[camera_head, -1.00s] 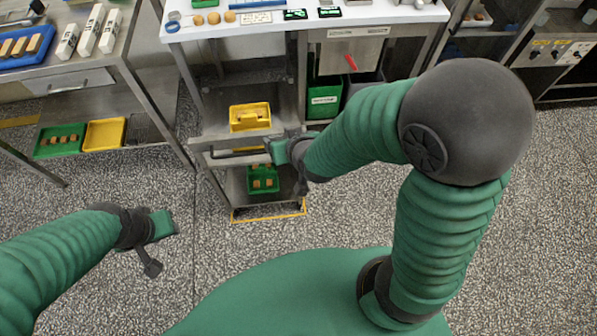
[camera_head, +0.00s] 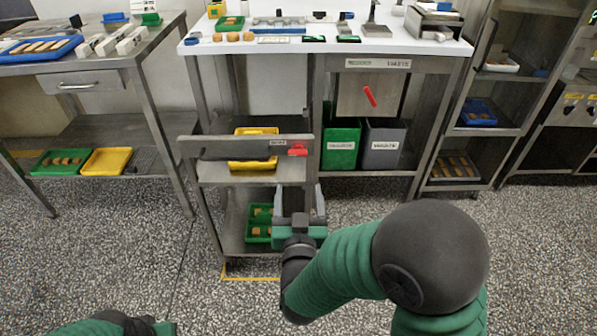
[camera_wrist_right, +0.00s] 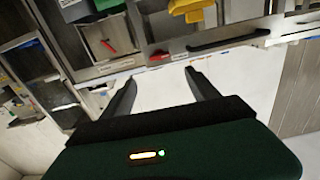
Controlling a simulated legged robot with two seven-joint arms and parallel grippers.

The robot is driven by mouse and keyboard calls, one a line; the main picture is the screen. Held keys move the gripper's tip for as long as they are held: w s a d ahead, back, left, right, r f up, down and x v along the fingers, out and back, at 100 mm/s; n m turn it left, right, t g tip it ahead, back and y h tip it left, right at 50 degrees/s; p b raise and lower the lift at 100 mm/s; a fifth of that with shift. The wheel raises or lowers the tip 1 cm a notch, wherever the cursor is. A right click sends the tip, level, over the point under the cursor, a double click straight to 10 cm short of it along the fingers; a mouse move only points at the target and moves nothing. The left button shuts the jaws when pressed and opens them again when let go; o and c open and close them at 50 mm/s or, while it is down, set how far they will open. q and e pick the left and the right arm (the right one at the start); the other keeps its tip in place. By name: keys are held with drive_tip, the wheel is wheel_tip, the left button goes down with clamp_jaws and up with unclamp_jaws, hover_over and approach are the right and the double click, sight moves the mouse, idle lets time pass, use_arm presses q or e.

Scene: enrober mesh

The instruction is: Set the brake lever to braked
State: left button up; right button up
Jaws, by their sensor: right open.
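A small red lever (camera_head: 298,150) sits at the right end of the dark push-bar panel (camera_head: 235,147) on a steel cart. A small label beside it is too small to read. In the right wrist view the red lever (camera_wrist_right: 160,55) shows just beyond the fingertips. My right gripper (camera_head: 299,190) is open and empty, in front of the cart and below the lever, apart from it. Its two fingers (camera_wrist_right: 160,76) are spread in the wrist view. My left gripper (camera_head: 160,328) shows only partly at the bottom edge; its jaws cannot be made out.
The cart holds a yellow tray (camera_head: 253,165) above and a green tray (camera_head: 257,225) below. Another red handle (camera_head: 369,96) hangs on a panel under the white counter (camera_head: 330,48). Green (camera_head: 341,145) and grey (camera_head: 384,143) bins stand right of the cart. Floor left is clear.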

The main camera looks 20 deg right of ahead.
sight(298, 154)
drive_tip(key=b+x, duration=0.1)
drive_tip(key=x, duration=0.5)
drive_tip(key=b+x, duration=0.2)
drive_tip(key=x, duration=0.4)
drive_tip(key=shift+w+d+f, duration=0.1)
drive_tip(key=shift+w+f, duration=0.1)
drive_tip(key=shift+w, duration=0.1)
drive_tip(key=shift+w+d+r, duration=0.1)
drive_tip(key=shift+w+d, duration=0.05)
drive_tip(key=shift+w, duration=0.4)
drive_tip(key=shift+c, duration=0.4)
drive_tip(key=c, duration=1.3)
